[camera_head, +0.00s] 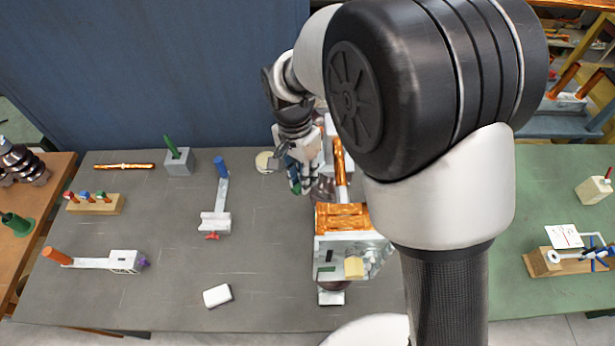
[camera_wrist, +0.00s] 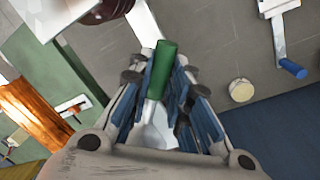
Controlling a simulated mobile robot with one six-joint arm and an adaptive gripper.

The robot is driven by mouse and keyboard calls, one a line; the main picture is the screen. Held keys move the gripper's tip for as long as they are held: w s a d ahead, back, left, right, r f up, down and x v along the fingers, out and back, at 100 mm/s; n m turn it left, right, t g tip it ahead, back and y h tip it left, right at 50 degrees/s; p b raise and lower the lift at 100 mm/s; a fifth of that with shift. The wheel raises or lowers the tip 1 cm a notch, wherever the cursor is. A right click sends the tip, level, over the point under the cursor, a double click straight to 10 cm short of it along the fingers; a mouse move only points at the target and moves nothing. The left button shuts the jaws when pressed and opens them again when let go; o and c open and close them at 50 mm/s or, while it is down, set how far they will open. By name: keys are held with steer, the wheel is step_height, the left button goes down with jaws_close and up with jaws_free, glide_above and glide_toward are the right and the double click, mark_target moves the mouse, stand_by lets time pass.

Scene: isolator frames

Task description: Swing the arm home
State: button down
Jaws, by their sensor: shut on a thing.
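My gripper (camera_head: 298,182) hangs above the back middle of the grey table, left of the copper-topped device (camera_head: 340,218), with my arm reaching over from the right. In the wrist view my gripper (camera_wrist: 158,78) is shut on a green-handled piece (camera_wrist: 163,68). The green handle stands up between the blue finger pads, with a pale part below it. The piece's lower end is hidden by the fingers. The head view is too small to show the held piece clearly.
A blue-handled device (camera_head: 216,220), a cream disc (camera_head: 266,162), a grey block with a green peg (camera_head: 178,163), a peg block (camera_head: 95,204), an orange-handled device (camera_head: 122,262) and a white block (camera_head: 217,296) lie on the grey table (camera_head: 265,260). A blue wall (camera_head: 150,75) stands behind.

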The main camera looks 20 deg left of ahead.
steer(key=shift+w+a, duration=0.1)
steer(key=shift+w, duration=0.05)
steer(key=c, duration=1.5)
jaws_free()
steer(key=r, duration=0.8)
steer(key=a+r, duration=0.1)
steer(key=r, duration=0.3)
steer(key=shift+w, duration=0.2)
